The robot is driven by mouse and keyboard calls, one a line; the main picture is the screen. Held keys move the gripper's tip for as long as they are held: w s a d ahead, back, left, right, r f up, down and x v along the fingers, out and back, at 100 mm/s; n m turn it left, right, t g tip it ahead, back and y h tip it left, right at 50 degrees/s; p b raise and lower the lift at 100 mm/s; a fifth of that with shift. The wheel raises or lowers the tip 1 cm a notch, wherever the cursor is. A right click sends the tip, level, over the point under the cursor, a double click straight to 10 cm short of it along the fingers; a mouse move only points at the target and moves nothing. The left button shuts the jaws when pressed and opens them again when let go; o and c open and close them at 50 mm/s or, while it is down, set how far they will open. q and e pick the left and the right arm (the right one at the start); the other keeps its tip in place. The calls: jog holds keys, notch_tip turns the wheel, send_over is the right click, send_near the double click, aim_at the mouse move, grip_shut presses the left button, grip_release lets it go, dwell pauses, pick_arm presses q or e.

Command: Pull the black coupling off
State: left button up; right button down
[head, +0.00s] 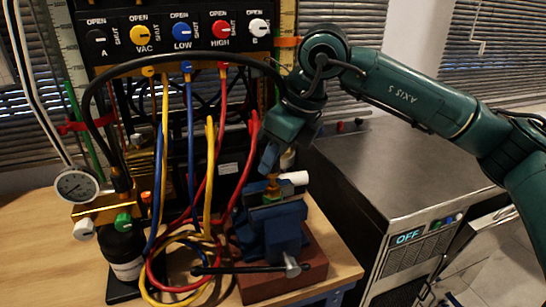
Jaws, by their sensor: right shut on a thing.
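My right gripper (271,172) comes down from the right over the blue vise (272,235). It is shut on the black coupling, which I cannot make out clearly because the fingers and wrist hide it. Just below the fingertips a brass fitting (272,188) stands upright in the vise jaws, with a white knob (294,178) to its right. I cannot tell whether coupling and fitting touch. A black hose (180,58) arcs from the brass block (105,207) at left over to my right wrist, where it passes out of sight. My left gripper is not in view.
A valve panel (180,30) with colored knobs stands behind, with yellow, blue and red hoses hanging from it. A round gauge (76,186) and a dark bottle (123,250) are at left. A grey cabinet (400,170) stands right of the wooden bench (35,240), whose left part is clear.

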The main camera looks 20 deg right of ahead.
jog(key=shift+r+p, duration=0.9)
jog(key=shift+r, duration=0.75)
